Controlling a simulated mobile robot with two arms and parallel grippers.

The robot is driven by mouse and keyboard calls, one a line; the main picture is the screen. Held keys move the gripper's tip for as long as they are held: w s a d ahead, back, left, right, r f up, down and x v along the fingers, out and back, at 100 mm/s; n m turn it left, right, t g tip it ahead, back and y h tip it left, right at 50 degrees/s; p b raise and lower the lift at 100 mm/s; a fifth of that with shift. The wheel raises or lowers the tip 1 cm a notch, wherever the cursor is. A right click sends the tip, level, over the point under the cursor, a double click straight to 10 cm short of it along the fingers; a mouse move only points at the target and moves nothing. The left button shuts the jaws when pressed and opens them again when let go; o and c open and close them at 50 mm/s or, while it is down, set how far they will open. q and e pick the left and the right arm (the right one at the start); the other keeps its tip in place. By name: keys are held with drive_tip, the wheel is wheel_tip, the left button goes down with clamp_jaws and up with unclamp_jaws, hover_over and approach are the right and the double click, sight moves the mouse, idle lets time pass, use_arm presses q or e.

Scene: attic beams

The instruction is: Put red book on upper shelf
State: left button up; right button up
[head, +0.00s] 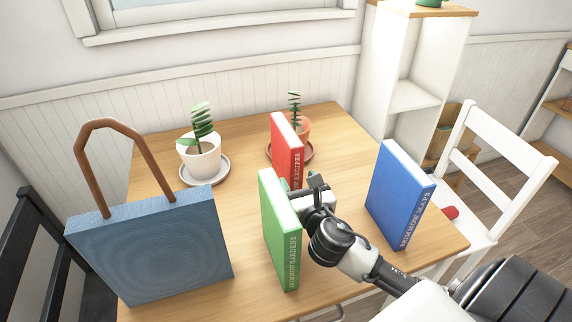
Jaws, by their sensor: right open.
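The red book (287,147) stands upright on the wooden table, its lettered spine facing me, in front of a terracotta plant pot. My right gripper (304,188) is open, just in front of the red book's lower spine and beside the green book (281,232). The green book hides part of the gripper, so I cannot tell whether it touches either book. A white shelf unit (412,96) stands behind the table at the right, with an open compartment and a wooden top. My left gripper is not in view.
A blue book (400,195) stands on the table (345,128) at the right. A blue bag (150,250) with a brown handle is at the left. A white potted plant (200,158) stands behind. A white chair (495,165) is beside the table, near the shelf unit.

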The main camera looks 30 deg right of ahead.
sight(286, 164)
drive_tip(key=x, duration=0.5)
drive_tip(key=shift+w+d, duration=0.1)
drive_tip(key=shift+w, duration=0.05)
drive_tip(key=c, duration=1.1)
clamp_jaws()
drive_tip(key=shift+r, duration=0.15)
